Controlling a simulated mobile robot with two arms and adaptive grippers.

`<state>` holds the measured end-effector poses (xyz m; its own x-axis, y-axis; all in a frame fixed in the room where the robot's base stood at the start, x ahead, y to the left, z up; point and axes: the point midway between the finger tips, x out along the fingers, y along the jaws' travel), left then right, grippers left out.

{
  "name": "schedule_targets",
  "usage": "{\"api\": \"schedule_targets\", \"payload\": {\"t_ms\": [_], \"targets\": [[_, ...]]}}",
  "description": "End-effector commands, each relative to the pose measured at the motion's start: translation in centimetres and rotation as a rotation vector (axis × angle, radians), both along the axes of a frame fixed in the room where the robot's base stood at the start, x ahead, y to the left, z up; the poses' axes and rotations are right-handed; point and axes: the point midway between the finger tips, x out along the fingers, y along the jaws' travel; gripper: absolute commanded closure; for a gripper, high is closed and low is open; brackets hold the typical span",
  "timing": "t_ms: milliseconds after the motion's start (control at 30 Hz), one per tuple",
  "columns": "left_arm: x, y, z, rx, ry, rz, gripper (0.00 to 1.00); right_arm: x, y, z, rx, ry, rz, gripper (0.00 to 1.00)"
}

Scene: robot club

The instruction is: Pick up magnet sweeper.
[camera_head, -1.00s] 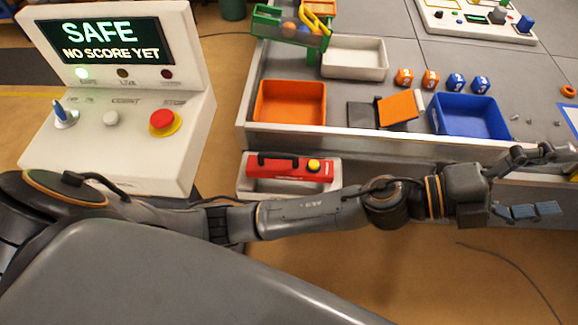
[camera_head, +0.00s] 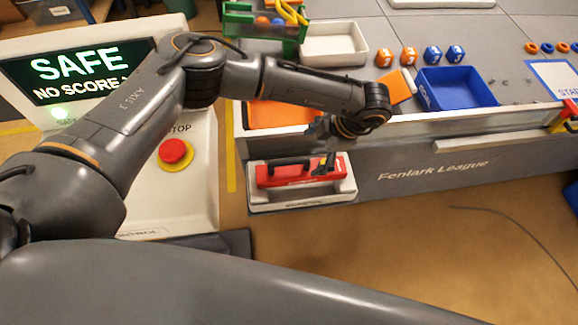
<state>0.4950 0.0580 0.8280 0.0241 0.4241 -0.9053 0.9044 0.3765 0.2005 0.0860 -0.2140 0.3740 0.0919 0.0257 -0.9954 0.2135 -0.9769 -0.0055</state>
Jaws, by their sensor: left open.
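The magnet sweeper, a red bar (camera_head: 285,178) with a black handle, lies in a white holder (camera_head: 345,188) on the front of the table. My left arm reaches over the control box, and its gripper (camera_head: 323,165) is open, pointing down over the right end of the red bar. The gripper covers that end, where the yellow button was. I cannot tell whether the fingers touch the bar. The handle's left part is clear of the fingers. My right gripper is out of view.
A control box with a lit SAFE screen (camera_head: 80,72) and red stop button (camera_head: 173,151) stands at left. On the table are an orange tray (camera_head: 270,115), white tray (camera_head: 335,43), blue bin (camera_head: 458,88) and several numbered cubes. The floor right of the holder is mostly clear.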

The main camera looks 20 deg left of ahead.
Motion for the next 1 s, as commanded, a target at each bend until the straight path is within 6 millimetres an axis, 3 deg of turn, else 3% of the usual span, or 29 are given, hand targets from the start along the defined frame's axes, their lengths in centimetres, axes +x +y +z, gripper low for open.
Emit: {"api": "schedule_targets", "payload": {"t_ms": [100,300,667,833,1000], "targets": [[-0.2,1.0,-1.9,0.002,0.006,0.000,0.09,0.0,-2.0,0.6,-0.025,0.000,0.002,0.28],[-0.1,2.6,-5.5,-0.001,0.007,0.002,0.09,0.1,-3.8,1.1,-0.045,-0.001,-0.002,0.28],[-0.2,4.1,-8.4,-0.002,0.008,0.001,0.09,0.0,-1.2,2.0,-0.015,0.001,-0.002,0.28],[-0.2,5.2,-10.9,-0.003,0.007,0.001,0.09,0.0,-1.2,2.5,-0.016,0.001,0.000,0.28],[-0.1,5.6,-11.8,-0.005,0.006,-0.002,0.09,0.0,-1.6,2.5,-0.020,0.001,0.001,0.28]]}}
